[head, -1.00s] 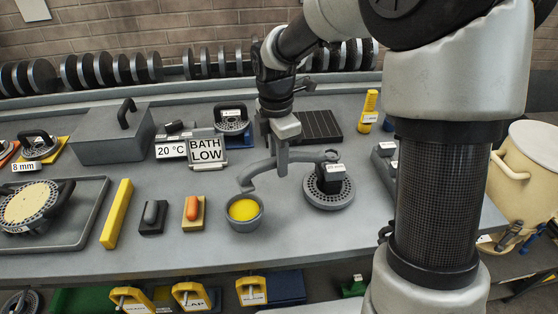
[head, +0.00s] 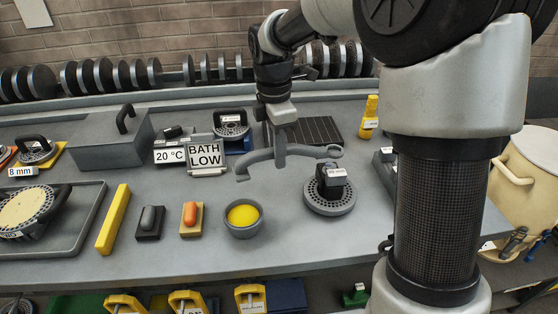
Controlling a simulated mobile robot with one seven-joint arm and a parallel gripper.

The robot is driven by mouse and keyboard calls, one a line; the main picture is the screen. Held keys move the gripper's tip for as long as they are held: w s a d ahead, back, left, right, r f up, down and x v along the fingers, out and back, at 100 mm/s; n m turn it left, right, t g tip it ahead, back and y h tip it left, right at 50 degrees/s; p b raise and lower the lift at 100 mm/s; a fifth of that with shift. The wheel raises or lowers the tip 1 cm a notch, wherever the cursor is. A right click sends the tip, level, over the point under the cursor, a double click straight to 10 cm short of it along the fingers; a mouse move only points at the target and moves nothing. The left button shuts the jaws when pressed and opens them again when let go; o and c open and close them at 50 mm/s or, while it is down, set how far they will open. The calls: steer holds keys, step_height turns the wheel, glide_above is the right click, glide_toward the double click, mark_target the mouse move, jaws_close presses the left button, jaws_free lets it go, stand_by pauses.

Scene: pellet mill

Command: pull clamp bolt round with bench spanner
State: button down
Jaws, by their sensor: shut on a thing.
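The bench spanner (head: 313,154) is a grey double-ended bar with curved ends. My gripper (head: 281,160) points down and is shut on its middle, holding it above the bench. Its left hooked end is behind the grey bowl; its right end is just above and behind a black block (head: 331,184) with a white label. That block stands on a round grey perforated die (head: 330,203) on the bench. The spanner looks apart from the block, but its exact height cannot be told. I cannot make out a clamp bolt clearly.
A grey bowl (head: 243,229) with yellow contents stands in front of the spanner. A "BATH LOW" sign (head: 205,151), a lidded grey box (head: 110,140) and a yellow bar (head: 113,220) lie left. A dark ribbed plate (head: 305,131) lies behind. Bench front right of the bowl is clear.

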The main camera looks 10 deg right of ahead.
steer(key=w+m+b, duration=0.1)
steer(key=w+b, duration=0.1)
steer(key=w+f+m+b, duration=0.1)
steer(key=shift+w+a+m, duration=0.2)
steer(key=shift+a+m, duration=0.1)
steer(key=shift+a, duration=0.05)
steer(key=shift+r, duration=0.1)
steer(key=w+d+m+p, duration=0.4)
steer(key=w+m+p, duration=0.2)
steer(key=w+m, duration=0.2)
steer(key=shift+w+d+m+p, duration=0.25)
steer(key=shift+w+m+p, duration=0.15)
steer(key=shift+w, duration=0.85)
steer(key=shift+f, duration=0.2)
